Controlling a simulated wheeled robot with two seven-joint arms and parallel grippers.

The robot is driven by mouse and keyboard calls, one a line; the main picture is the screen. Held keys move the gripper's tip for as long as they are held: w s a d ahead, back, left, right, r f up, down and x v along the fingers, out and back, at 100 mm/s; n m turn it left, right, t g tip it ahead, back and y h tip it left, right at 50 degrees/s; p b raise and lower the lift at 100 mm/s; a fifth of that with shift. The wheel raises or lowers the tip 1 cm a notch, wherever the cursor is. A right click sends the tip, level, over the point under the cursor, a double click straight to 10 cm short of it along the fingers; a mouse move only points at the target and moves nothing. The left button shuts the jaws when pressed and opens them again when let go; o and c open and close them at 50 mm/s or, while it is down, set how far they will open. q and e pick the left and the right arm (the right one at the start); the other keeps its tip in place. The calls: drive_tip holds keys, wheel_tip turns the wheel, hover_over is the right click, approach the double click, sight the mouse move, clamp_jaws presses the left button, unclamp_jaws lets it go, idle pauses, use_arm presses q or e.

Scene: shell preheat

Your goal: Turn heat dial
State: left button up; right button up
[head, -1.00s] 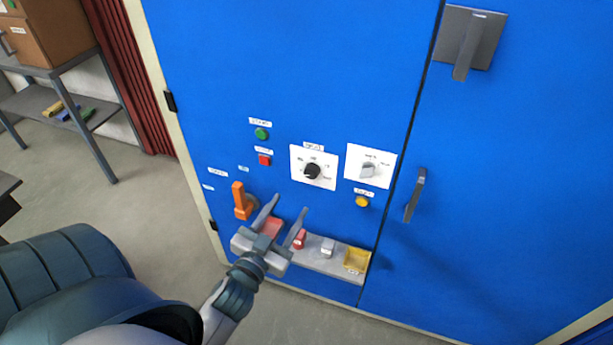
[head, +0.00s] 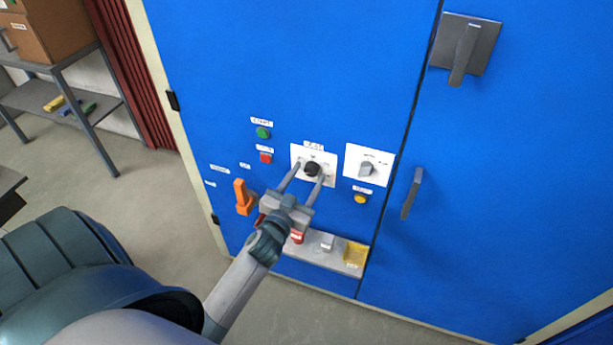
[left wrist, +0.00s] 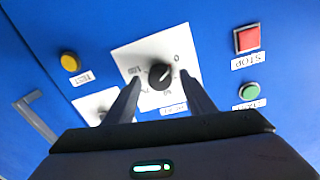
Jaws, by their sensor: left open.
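The heat dial is a round black knob (head: 312,169) on a white plate (head: 328,180) on the blue cabinet front. It also shows in the left wrist view as a black knob (left wrist: 160,75) with a light pointer mark, on a white plate with small markings. My left gripper (head: 310,171) is open, with one finger on each side of the knob in the head view. In the left wrist view the fingertips (left wrist: 160,80) lie either side of the knob, with gaps showing between them and it. I cannot tell how far the fingertips are from the plate. My right gripper is not in view.
A second white plate with a grey switch (head: 366,169) is just right of the dial. A yellow button (head: 361,199), green button (head: 263,133), red button (head: 266,158) and orange handle (head: 243,197) are nearby. A grey shelf (head: 320,254) with small items juts out below.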

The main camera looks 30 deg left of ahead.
use_arm(q)
drive_tip(key=shift+c, duration=0.4)
drive_tip(key=c, duration=1)
drive_tip(key=shift+o, duration=0.2)
drive_tip(key=shift+r+m, duration=0.1)
drive_tip(key=shift+m, duration=0.4)
drive_tip(key=shift+m+p, duration=0.55)
drive_tip(key=shift+m, duration=0.35)
drive_tip(key=m+p, duration=0.1)
drive_tip(key=m, duration=0.2)
drive_tip(key=m+p, duration=0.1)
drive_tip(key=m, duration=0.4)
drive_tip(key=shift+d+m+g, duration=0.1)
drive_tip(key=shift+m+g, duration=0.3)
